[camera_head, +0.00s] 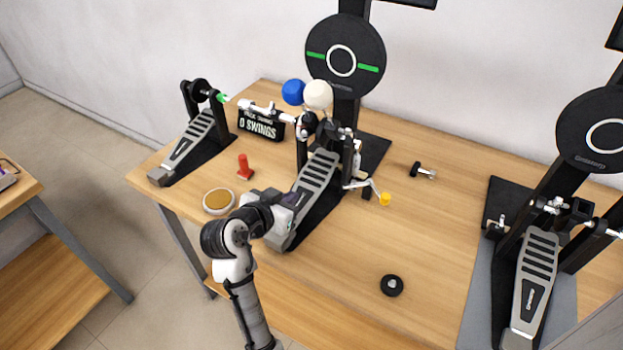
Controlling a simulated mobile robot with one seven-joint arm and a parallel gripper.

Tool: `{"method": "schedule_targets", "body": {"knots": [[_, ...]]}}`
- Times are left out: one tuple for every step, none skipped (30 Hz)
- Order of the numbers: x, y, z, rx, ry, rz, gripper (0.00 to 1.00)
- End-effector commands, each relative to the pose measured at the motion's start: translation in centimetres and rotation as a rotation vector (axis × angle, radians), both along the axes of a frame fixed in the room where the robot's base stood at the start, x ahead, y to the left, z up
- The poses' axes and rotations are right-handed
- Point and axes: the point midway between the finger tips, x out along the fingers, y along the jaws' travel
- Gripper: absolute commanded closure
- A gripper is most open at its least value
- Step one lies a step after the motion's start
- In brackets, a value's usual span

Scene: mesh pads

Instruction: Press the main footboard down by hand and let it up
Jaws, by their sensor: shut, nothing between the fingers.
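The main footboard (317,172) is the grey ribbed plate of the middle pedal, sloping up to the back. Its lower part is partly hidden behind my gripper (293,200). My gripper is shut and empty, over the lower half of the footboard; I cannot tell whether it touches it. A blue beater (293,92) and a white beater (318,94) stand up above the pedal, in front of the round black pad (345,62). A small black sign (261,123) reads "0 SWINGS".
A second pedal (190,140) stands at left, joined by a rod (262,110). Another pedal (535,280) with its pad (595,130) is at right. A round tin (218,201), red piece (244,167), black ring (392,286) and small key (422,171) lie on the table (440,235).

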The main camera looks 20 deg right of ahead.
Motion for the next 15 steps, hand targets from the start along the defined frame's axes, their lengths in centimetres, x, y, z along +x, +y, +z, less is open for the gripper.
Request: {"method": "schedule_targets", "body": {"knots": [[-0.3, 0.4, 0.0, 0.0, 0.001, 0.001, 1.0], [-0.4, 0.5, 0.0, 0.0, 0.001, 0.0, 1.0], [-0.5, 0.6, 0.0, 0.0, 0.0, 0.0, 1.0], [-0.5, 0.6, 0.0, 0.0, 0.0, 0.0, 1.0], [-0.5, 0.6, 0.0, 0.0, 0.0, 0.0, 1.0], [-0.5, 0.6, 0.0, 0.0, 0.0, -0.001, 1.0], [-0.5, 0.6, 0.0, 0.0, 0.0, -0.001, 1.0], [-0.5, 0.6, 0.0, 0.0, 0.0, -0.001, 1.0], [-0.5, 0.6, 0.0, 0.0, 0.0, -0.001, 1.0], [-0.5, 0.6, 0.0, 0.0, 0.0, -0.001, 1.0], [-0.5, 0.6, 0.0, -0.001, 0.0, -0.001, 1.0], [-0.5, 0.6, 0.2, 0.0, -0.001, 0.0, 1.0], [-0.5, 0.6, 0.4, -0.001, -0.002, 0.0, 1.0], [-0.4, 0.6, 0.7, -0.002, -0.003, 0.0, 1.0], [-0.4, 0.6, 1.3, -0.001, -0.005, -0.001, 1.0]]}}
